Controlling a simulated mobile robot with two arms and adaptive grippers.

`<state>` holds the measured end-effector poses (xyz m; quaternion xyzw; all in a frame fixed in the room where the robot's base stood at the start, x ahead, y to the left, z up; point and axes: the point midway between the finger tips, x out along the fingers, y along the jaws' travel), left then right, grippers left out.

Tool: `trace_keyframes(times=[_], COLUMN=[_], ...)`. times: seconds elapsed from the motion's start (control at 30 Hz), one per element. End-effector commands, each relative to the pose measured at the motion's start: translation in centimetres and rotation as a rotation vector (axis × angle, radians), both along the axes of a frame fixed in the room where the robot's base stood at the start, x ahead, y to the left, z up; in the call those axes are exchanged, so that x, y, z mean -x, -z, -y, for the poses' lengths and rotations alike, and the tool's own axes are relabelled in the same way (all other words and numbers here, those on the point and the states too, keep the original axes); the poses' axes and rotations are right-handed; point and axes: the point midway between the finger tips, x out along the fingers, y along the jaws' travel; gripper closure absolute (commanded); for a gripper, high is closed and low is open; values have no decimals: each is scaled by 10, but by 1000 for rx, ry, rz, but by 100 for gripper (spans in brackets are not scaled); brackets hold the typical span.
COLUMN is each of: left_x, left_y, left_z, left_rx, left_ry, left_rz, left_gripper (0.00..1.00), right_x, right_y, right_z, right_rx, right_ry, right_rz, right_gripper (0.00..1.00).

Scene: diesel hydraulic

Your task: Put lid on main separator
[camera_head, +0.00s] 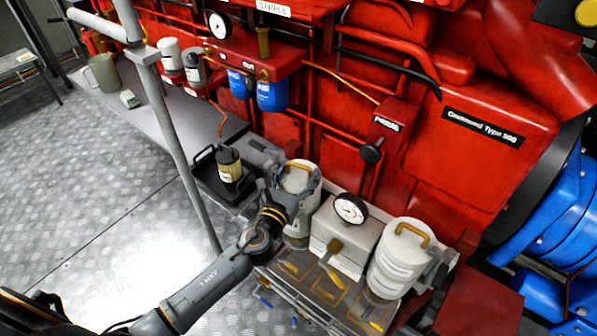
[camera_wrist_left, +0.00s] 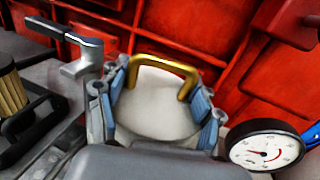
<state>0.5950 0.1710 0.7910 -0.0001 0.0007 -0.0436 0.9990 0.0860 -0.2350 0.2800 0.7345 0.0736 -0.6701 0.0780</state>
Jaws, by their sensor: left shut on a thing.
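My left gripper (camera_head: 296,183) is shut on a white round lid (camera_wrist_left: 155,105) with a brass handle (camera_wrist_left: 165,66). In the left wrist view its blue-padded fingers (camera_wrist_left: 160,110) press on both sides of the lid. In the head view the lid (camera_head: 297,174) is at the top of the left white separator body (camera_head: 296,238). I cannot tell whether it is seated or slightly above. A second white canister (camera_head: 398,262) with a brass handle stands at the right, its lid on. My right gripper is not in view.
Between the canisters stands a grey box with a round gauge (camera_head: 350,208), close to the gripper's right side. A black tray (camera_head: 212,188) with a filter (camera_head: 229,165) lies to the left. The red engine (camera_head: 470,150) rises behind. A grey rail post (camera_head: 180,150) stands in front.

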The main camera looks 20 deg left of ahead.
Motion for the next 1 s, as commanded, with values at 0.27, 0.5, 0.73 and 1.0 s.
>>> trace_keyframes(times=[0.27, 0.5, 0.73, 1.0], left_x=[0, 0, 12, 54], left_y=[1, 1, 3, 3], left_z=[0, 0, -1, -4], left_rx=[1, 0, 0, 0], left_ry=[0, 0, 0, 1], left_rz=[0, 0, -4, -4], left_gripper=[7, 7, 7, 7], right_x=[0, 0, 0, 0], right_y=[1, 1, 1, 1], right_z=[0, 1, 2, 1], right_rx=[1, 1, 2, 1], right_ry=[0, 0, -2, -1], right_rz=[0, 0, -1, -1], right_gripper=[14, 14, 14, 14])
